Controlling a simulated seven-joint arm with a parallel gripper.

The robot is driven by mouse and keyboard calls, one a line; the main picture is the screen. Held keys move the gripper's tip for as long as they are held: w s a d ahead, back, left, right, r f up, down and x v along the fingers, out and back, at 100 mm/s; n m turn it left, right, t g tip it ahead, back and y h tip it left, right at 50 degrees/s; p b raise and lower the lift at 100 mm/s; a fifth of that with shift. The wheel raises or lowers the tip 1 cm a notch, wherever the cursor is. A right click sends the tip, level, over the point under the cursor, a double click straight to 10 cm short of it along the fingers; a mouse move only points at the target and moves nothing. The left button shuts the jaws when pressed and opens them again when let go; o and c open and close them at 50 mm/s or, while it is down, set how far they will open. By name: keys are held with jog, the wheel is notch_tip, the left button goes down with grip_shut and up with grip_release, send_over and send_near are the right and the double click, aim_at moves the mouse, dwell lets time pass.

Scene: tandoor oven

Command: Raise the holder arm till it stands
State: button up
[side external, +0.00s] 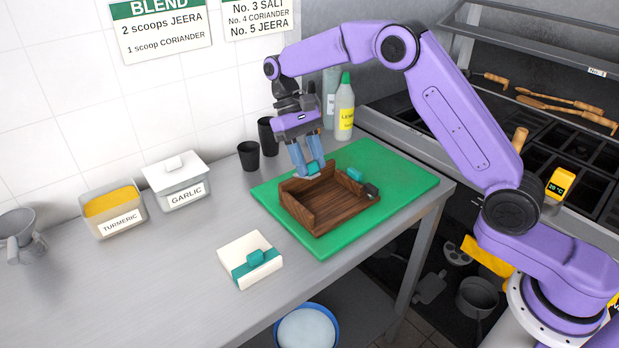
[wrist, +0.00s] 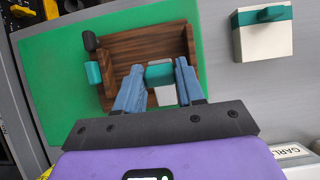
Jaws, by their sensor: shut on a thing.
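A dark wooden tray-like holder (side external: 325,204) with raised walls sits on the green board (side external: 408,184). My gripper (side external: 308,170) is at its back left wall, with blue fingers pointing down. In the wrist view my gripper (wrist: 160,84) is shut on a teal grip (wrist: 160,71) with a pale grey part (wrist: 165,95) below it, between the fingers. This looks like the holder arm. How far it is tilted I cannot tell, as the fingers hide part of it. A second teal block (side external: 354,174) and a dark knob (side external: 371,191) are at the holder's right end.
A white box with a teal band (side external: 252,260) lies in front of the board. Two dark cups (side external: 249,155), a lemon bottle (side external: 344,108), and garlic (side external: 178,181) and turmeric (side external: 113,209) containers stand along the wall. The front left counter is clear.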

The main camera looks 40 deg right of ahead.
jog(key=shift+w+r, duration=0.1)
jog(key=shift+r, duration=0.05)
jog(key=shift+w+r, duration=0.25)
jog(key=shift+w, duration=0.1)
jog(key=shift+w+r, duration=0.3)
jog(key=shift+w, duration=0.25)
jog(key=shift+w+r, duration=0.25)
jog(key=shift+w, duration=0.1)
jog(key=shift+w+r, duration=0.2)
jog(key=shift+w, duration=0.25)
